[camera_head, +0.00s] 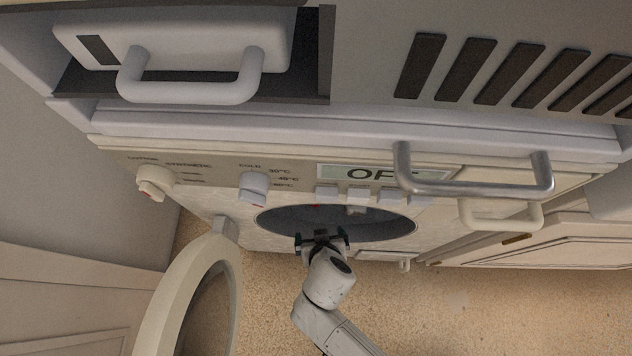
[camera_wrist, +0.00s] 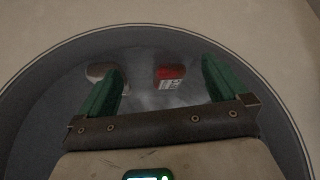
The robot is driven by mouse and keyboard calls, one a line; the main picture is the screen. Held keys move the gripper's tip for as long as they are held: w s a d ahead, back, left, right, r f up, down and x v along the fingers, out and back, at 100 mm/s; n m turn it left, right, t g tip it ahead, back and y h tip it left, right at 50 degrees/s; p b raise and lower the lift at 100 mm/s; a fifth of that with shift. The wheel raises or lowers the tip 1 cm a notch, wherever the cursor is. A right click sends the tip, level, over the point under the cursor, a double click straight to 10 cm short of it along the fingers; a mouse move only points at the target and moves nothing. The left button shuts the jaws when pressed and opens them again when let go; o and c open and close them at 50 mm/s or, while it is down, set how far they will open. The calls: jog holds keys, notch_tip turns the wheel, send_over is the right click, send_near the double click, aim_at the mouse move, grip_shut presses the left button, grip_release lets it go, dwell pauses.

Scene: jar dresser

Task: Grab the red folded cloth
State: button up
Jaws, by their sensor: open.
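A small red item with a pale patch on its lower part lies inside the drum and shows in the wrist view (camera_wrist: 170,75). It is dim and small, so I cannot tell how it is folded. A sliver of red also shows inside the round opening in the head view. My gripper (camera_head: 321,236) is at the lower rim of that opening. In the wrist view its green fingers (camera_wrist: 163,68) are spread apart with nothing between them. The red item lies beyond the fingertips, between them in the picture and nearer the right finger.
The washing machine's round opening (camera_head: 392,224) surrounds the reach, with its door (camera_head: 165,310) swung open at left. A pale item (camera_wrist: 97,71) lies in the drum, partly behind the left finger.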

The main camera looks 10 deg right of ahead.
jog(key=w+b, duration=0.2)
jog(key=w, duration=0.9)
jog(key=shift+w, duration=0.25)
jog(key=b+x, duration=0.2)
jog(key=x, duration=0.3)
jog(key=shift+w, duration=0.2)
jog(key=c, duration=0.8)
